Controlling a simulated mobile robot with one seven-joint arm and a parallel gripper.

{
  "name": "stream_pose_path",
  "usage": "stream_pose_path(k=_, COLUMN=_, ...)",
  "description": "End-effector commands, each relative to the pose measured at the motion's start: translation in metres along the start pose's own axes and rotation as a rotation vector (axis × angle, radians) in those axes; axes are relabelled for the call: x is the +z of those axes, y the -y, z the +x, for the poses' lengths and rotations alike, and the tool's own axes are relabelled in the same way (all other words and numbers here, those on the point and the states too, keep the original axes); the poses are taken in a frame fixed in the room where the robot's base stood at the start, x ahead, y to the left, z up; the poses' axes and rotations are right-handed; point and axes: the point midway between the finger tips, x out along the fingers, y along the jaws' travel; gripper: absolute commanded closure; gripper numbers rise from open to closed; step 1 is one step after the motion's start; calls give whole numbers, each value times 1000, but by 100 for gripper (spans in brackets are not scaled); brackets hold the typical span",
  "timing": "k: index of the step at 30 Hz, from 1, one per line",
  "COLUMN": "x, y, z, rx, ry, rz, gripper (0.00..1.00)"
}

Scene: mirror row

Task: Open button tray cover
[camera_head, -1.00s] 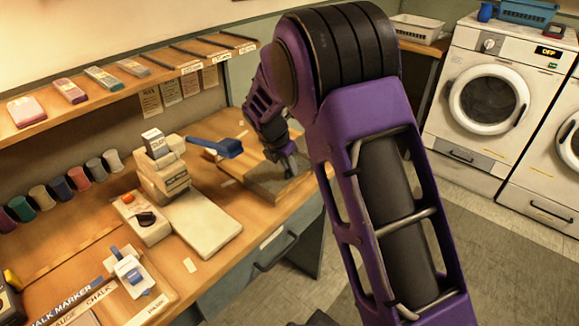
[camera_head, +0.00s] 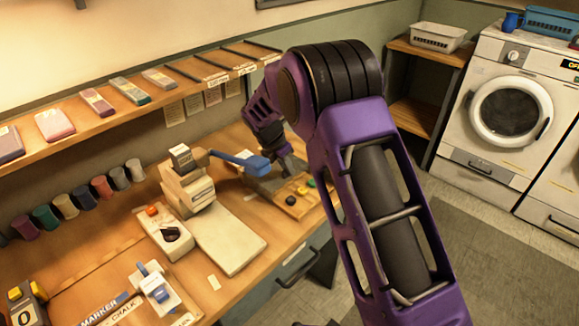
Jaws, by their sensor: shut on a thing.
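The button tray (camera_head: 317,205) is a shallow wooden tray on the workbench, left of my arm's front link. Its near right part is open and shows several coloured buttons (camera_head: 302,191), yellow, green and dark among them. The tray cover (camera_head: 262,184) is a flat, greyish brown panel over the far left part. My gripper (camera_head: 286,168) points down at the cover and is shut on it; the fingertips are small and dark, so the exact grip is hard to see.
A wooden shelf (camera_head: 110,118) runs above the bench along the wall. Thread spools (camera_head: 84,197) line the back. Washing machines (camera_head: 505,115) stand right, beyond open floor.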

Motion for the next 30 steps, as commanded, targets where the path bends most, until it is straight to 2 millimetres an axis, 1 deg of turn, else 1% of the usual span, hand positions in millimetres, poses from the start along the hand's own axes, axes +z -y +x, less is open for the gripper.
stream_pose_path(k=7, x=0, y=0, z=0, rx=1, ry=0, rz=0, gripper=100)
stream_pose_path(k=8, x=0, y=0, z=0, rx=1, ry=0, rz=0, gripper=80)
stream_pose_path(k=9, x=0, y=0, z=0, rx=1, ry=0, rz=0, gripper=73)
stream_pose_path(k=12, x=0, y=0, z=0, rx=1, ry=0, rz=0, gripper=55)
stream_pose_path(k=20, x=0, y=0, z=0, rx=0, ry=0, rz=0, gripper=55)
stream_pose_path(k=23, x=0, y=0, z=-4, rx=1, ry=0, rz=0, gripper=55)
stream_pose_path(k=26, x=0, y=0, z=-16, rx=2, ry=0, rz=0, gripper=55)
stream_pose_path(k=29, x=0, y=-1, z=-36, rx=4, ry=0, rz=0, gripper=55)
stream_pose_path(k=30, x=1, y=-1, z=-46, rx=5, ry=1, rz=1, gripper=55)
